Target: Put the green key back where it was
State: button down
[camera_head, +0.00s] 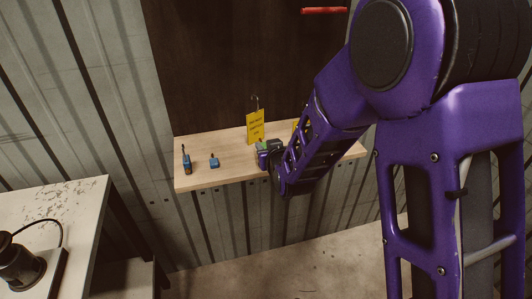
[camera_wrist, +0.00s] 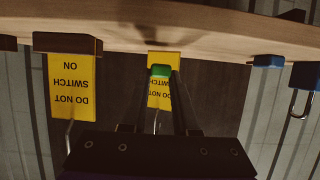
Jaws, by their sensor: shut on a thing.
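A small green piece, which looks like the green key, sits between my gripper's fingertips in the wrist view (camera_wrist: 161,70). My gripper (camera_wrist: 160,78) is shut on it. In the head view the green piece (camera_head: 263,145) shows at the end of my gripper (camera_head: 264,150), just over the front part of the wooden shelf (camera_head: 235,175). A yellow tag (camera_head: 255,127) stands behind my gripper; it also shows past the fingers in the wrist view (camera_wrist: 158,95). Whether the green piece touches the shelf, I cannot tell.
A second yellow tag (camera_wrist: 70,85) is partly hidden by my arm in the head view (camera_head: 295,125). A small blue item (camera_head: 214,161) and a blue-and-dark item (camera_head: 186,160) stand at the shelf's left. A worn bench (camera_head: 70,205) stands at lower left.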

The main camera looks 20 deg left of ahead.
jog(key=shift+f, duration=1.1)
jog(key=shift+f+b, duration=0.2)
jog(key=shift+b, duration=0.15)
jog(key=c, duration=0.7)
grip_release()
jog(key=shift+r, duration=0.1)
jog(key=shift+r+p, duration=0.15)
jog(key=shift+p, duration=0.15)
jog(key=shift+b+v, duration=1.05)
jog(key=shift+v, duration=4.9)
